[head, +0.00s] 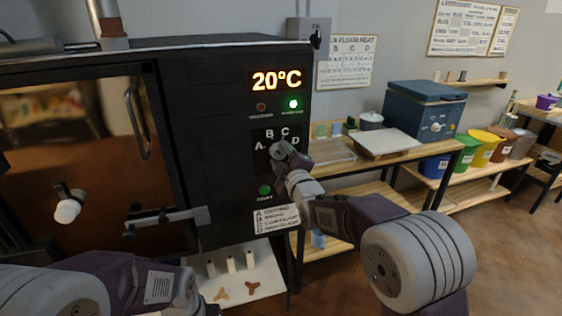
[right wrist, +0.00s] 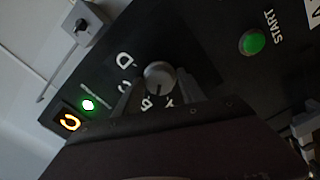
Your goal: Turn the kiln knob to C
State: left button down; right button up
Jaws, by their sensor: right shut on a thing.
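The kiln (head: 215,130) has a black front panel with a display (head: 276,80) reading 20°C and a lit green lamp (head: 294,103). The letters A, B, C and D (head: 285,132) stand around its knob. In the right wrist view the round grey knob (right wrist: 160,75) sits between the fingers of my right gripper (right wrist: 157,88), which is shut on it. A dark mark on the knob points roughly between A and B. In the head view my right gripper (head: 280,153) hides most of the knob. My left arm shows at lower left, but its fingers are out of frame.
A green START button (head: 265,190) sits below the knob, also in the right wrist view (right wrist: 253,42). A label card (head: 277,218) is under it. A wooden table (head: 385,150) stands right of the kiln.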

jog(key=m+b, duration=0.3)
jog(key=m, duration=0.3)
jog(key=shift+f, duration=0.2)
jog(key=m+b, duration=0.2)
jog(key=m, duration=0.4)
dwell(0.4)
jog(key=o, duration=1.1)
jog(key=shift+o, duration=0.5)
jog(key=shift+r, duration=0.1)
